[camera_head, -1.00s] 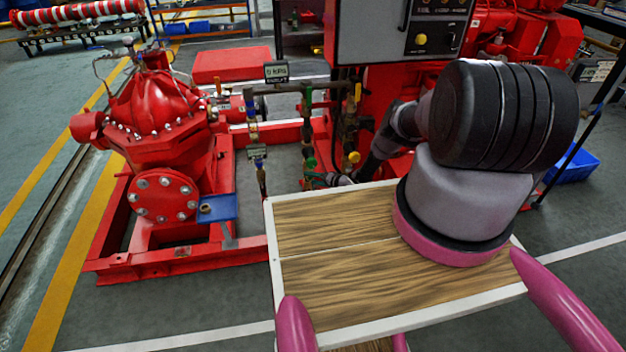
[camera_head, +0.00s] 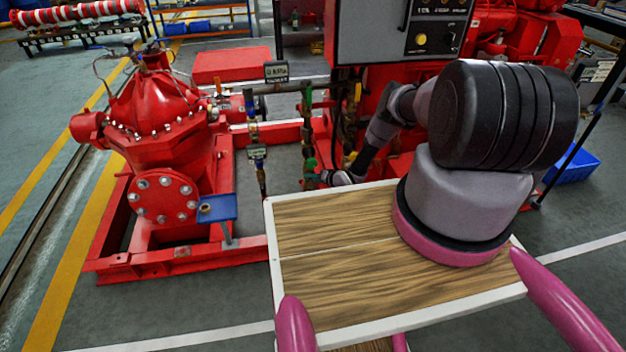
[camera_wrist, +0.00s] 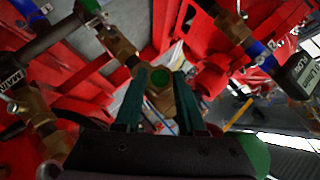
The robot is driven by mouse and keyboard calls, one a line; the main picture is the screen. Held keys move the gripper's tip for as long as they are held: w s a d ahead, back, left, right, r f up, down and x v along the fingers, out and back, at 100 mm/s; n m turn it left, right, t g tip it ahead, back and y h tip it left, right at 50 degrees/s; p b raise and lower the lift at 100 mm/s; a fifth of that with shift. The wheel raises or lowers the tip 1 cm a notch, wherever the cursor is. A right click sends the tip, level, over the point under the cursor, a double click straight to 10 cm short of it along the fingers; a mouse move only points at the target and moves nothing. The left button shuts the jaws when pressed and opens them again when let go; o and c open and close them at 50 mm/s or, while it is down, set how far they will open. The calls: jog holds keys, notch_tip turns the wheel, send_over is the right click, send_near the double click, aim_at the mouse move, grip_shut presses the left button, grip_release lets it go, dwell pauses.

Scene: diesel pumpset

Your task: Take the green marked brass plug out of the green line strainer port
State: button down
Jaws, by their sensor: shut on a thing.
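The green-marked brass plug (camera_wrist: 160,77) shows in the wrist view as a brass end with a green face, between the two teal fingers of my gripper (camera_wrist: 162,95). My gripper is shut on it. The brass strainer body (camera_wrist: 120,45) runs up and left behind the plug, with a green part (camera_wrist: 90,6) on its line. The plug appears in line with the strainer's port; I cannot tell how far its thread is seated. In the head view my gripper (camera_head: 324,177) is small beside the green-marked fitting (camera_head: 310,164), low on the pipework; the plug is too small to make out.
Other brass fittings with blue parts (camera_wrist: 258,50) and a label plate (camera_wrist: 305,70) stand close on the right in the wrist view. A dark pipe (camera_wrist: 45,40) lies left. The control cabinet (camera_head: 400,35) and red pump (camera_head: 155,110) flank the pipework.

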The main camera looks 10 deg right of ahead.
jog(key=shift+a+r+n+h, duration=0.1)
jog(key=shift+n+h, duration=0.6)
jog(key=shift+h, duration=0.4)
jog(key=c, duration=0.6)
grip_release()
jog(key=shift+g, duration=0.3)
jog(key=m+y, duration=0.1)
jog(key=y, duration=0.1)
jog(key=m+t+y, duration=0.1)
jog(key=y, duration=0.1)
jog(key=shift+d+f+m+y, duration=0.2)
jog(key=shift+m+y, duration=0.1)
jog(key=shift+m, duration=0.1)
